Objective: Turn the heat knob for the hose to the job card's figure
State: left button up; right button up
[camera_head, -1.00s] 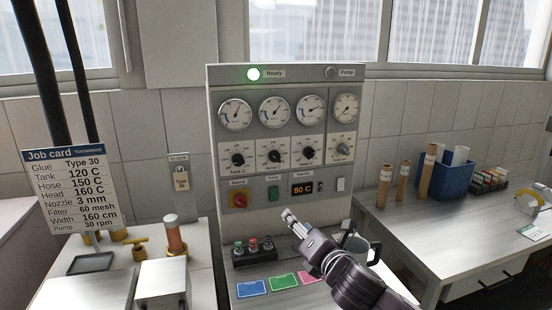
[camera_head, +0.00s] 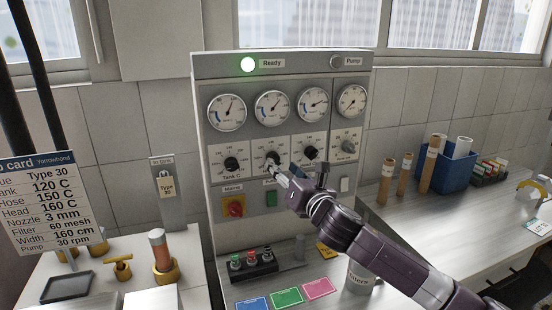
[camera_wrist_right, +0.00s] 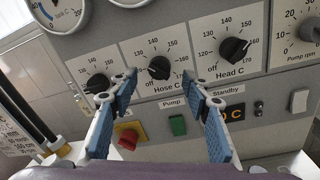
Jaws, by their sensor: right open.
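The black Hose C knob (camera_head: 272,159) is on the grey panel, second from left in the knob row. In the right wrist view the knob (camera_wrist_right: 159,68) lies between and beyond the fingertips; its exact setting is unclear. Its scale runs from off through 130 to 170. My right gripper (camera_head: 281,174) is open in front of the knob, with blue-padded fingers (camera_wrist_right: 160,88) apart and nothing between them. The job card (camera_head: 48,204) at the left reads Hose 150 C; its left edge is cut off. My left gripper is out of view.
The Tank knob (camera_head: 231,164) and Head knob (camera_head: 310,152) flank the Hose knob closely. Below are a red mains switch (camera_head: 233,206) and a green Pump button (camera_wrist_right: 177,125). The green Ready lamp (camera_head: 248,64) is lit. My arm hides part of the lower panel.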

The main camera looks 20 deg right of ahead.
aim_at(276, 162)
jog(key=w, duration=0.2)
jog(key=w+p, duration=0.1)
jog(key=w, duration=0.1)
jog(key=shift+a, duration=0.25)
jog(key=shift+w+f, duration=0.15)
jog(key=shift+w, duration=0.35)
jog(key=shift+c, duration=0.2)
jog(key=c, duration=1.1)
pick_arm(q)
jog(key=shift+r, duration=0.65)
